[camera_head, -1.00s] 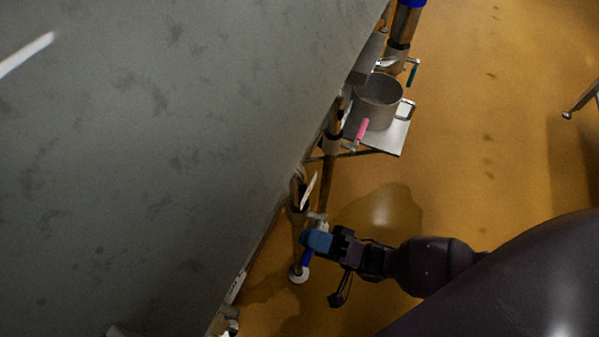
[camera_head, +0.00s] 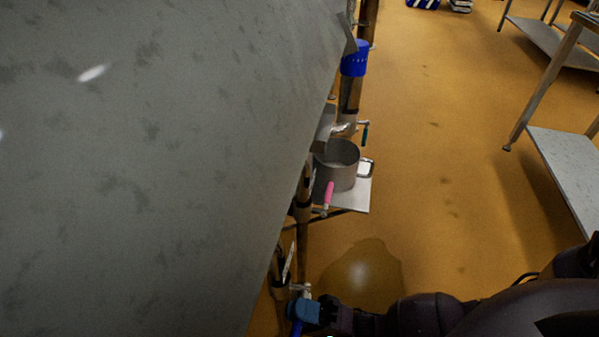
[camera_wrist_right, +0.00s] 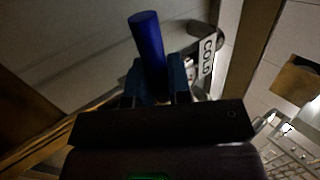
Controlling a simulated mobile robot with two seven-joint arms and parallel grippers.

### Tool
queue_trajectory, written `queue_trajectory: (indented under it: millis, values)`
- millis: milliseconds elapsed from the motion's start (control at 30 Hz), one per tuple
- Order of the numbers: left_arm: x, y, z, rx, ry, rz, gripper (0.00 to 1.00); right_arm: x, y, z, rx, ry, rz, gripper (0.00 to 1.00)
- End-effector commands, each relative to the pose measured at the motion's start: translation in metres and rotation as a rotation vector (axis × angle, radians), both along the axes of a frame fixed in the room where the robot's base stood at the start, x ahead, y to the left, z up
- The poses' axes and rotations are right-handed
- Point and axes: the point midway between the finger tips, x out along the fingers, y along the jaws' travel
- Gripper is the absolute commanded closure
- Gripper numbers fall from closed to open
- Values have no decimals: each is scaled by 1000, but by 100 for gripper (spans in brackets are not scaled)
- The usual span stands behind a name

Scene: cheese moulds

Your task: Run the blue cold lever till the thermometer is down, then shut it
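The blue cold lever (camera_wrist_right: 147,42) stands between the two blue fingers of my right gripper (camera_wrist_right: 156,82) in the right wrist view. The fingers appear closed on it. A white tag reading COLD (camera_wrist_right: 206,58) is just right of it. In the head view my right gripper (camera_head: 305,311) is at the bottom, at the lower pipe fitting. Only a bit of the blue lever (camera_head: 297,328) shows below it, cut by the frame edge. A thin white piece (camera_head: 289,262) is on the pipe above; I cannot read it. I cannot make out a thermometer. My left gripper is out of view.
A large grey surface (camera_head: 150,150) fills the left. Beside its edge, a metal pot (camera_head: 337,170) stands on a small shelf (camera_head: 352,200), near a pink lever (camera_head: 328,192) and a green lever (camera_head: 365,134). A puddle (camera_head: 360,285) lies on the orange floor. A metal table (camera_head: 568,170) stands right.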

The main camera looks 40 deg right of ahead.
Motion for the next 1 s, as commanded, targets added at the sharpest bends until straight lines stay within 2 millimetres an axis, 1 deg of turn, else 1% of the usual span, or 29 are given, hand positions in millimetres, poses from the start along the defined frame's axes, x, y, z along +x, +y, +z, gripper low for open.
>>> queue_trajectory:
  millis: [33,67,333,433,800,1000]
  values:
    - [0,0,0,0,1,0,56,-1,0,0,5,2,1,75]
    - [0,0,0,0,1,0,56,-1,0,0,5,3,1,71]
    - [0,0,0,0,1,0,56,0,0,0,2,1,0,71]
    - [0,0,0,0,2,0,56,-3,-3,-3,0,2,0,71]
    - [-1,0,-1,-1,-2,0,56,-36,-31,-32,0,4,-1,71]
    - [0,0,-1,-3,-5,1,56,-46,-40,-41,3,1,1,71]
